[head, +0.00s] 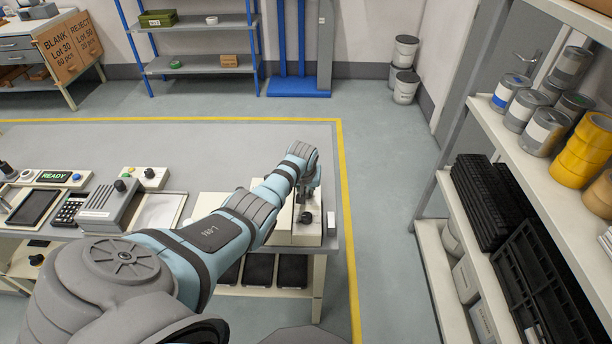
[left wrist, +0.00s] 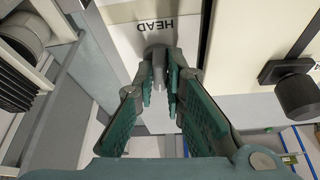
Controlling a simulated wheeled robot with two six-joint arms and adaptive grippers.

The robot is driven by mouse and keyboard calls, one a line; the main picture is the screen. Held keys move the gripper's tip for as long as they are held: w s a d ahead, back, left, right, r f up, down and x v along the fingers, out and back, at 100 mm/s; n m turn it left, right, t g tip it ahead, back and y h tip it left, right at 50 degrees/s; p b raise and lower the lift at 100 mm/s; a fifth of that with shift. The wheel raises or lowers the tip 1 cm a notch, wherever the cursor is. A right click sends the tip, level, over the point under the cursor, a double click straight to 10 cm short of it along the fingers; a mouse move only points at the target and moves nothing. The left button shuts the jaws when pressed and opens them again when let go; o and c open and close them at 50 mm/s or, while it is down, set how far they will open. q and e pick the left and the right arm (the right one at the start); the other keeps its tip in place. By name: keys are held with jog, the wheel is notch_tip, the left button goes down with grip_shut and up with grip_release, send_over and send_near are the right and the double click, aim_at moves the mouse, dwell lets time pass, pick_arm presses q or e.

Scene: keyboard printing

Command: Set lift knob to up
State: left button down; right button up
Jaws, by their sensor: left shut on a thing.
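My left gripper (head: 309,192) is at the off-white machine (head: 307,236) on the right end of the workbench. In the left wrist view, my left gripper (left wrist: 160,82) has its green-padded fingers closed on a small grey knob (left wrist: 156,54). The knob is on the machine's pale face, beside a label reading HEAD, seen upside down. No lift label or up mark can be read, so the knob's setting cannot be told. In the head view, my arm and gripper hide the knob. My right gripper is not in view.
A black knob (left wrist: 297,94) stands near the gripper in the wrist view. A control panel with a READY display (head: 55,177) is on the left of the bench. A stocked shelf (head: 470,185) stands at the right, with clear floor before it.

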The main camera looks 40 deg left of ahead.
pick_arm(q)
jog(key=n, duration=0.1)
jog(key=n+y, duration=0.1)
jog(key=shift+w+d+n+b, duration=0.1)
jog(key=shift+w+n+b, duration=0.1)
jog(key=shift+n+b, duration=0.2)
jog(key=shift+f+n+g+b, duration=0.1)
jog(key=shift+n+g+b, duration=0.45)
jog(key=shift+n, duration=0.35)
jog(key=n+b, duration=0.2)
jog(key=b, duration=0.1)
jog(key=n+g+y+b, duration=0.1)
jog(key=n+b, duration=0.1)
jog(key=b, duration=0.1)
jog(key=shift+w+n+g, duration=0.15)
jog(key=shift+n+g, duration=0.1)
jog(key=shift+n, duration=0.05)
jog(key=shift+n+g+b, duration=0.3)
jog(key=shift+n+b, duration=0.4)
jog(key=shift+b, duration=0.25)
jog(key=c, duration=1.7)
grip_release()
jog(key=shift+o, duration=0.2)
